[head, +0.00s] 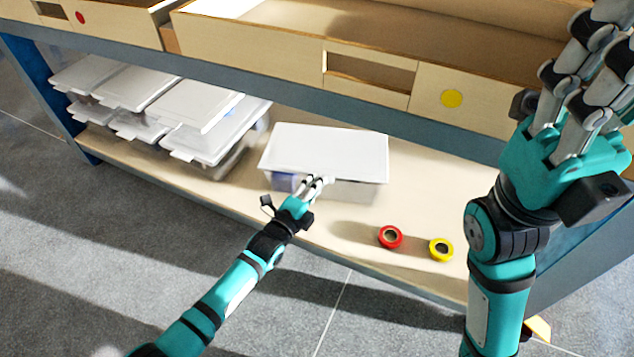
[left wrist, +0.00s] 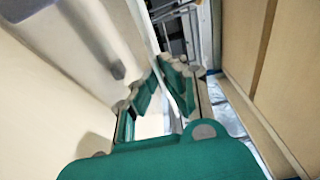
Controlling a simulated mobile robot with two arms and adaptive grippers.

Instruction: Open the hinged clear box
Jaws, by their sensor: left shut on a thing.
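The clear box (head: 350,190) with a flat white lid (head: 330,148) sits on the lower wooden shelf, near its middle. The lid lies over the box, and something blue shows through the front left wall. My left gripper (head: 318,184) is at the front edge of the lid, shut on the lid's edge; its fingers hide the exact contact. My right gripper (head: 585,70) is raised at the upper right, away from the box. Its fingertips are partly out of frame.
Stacked lidded boxes (head: 190,110) stand on the shelf to the left. A red roll (head: 390,237) and a yellow roll (head: 441,249) lie right of the box, near the shelf's front edge. The upper shelf with wooden trays (head: 290,60) overhangs behind the box.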

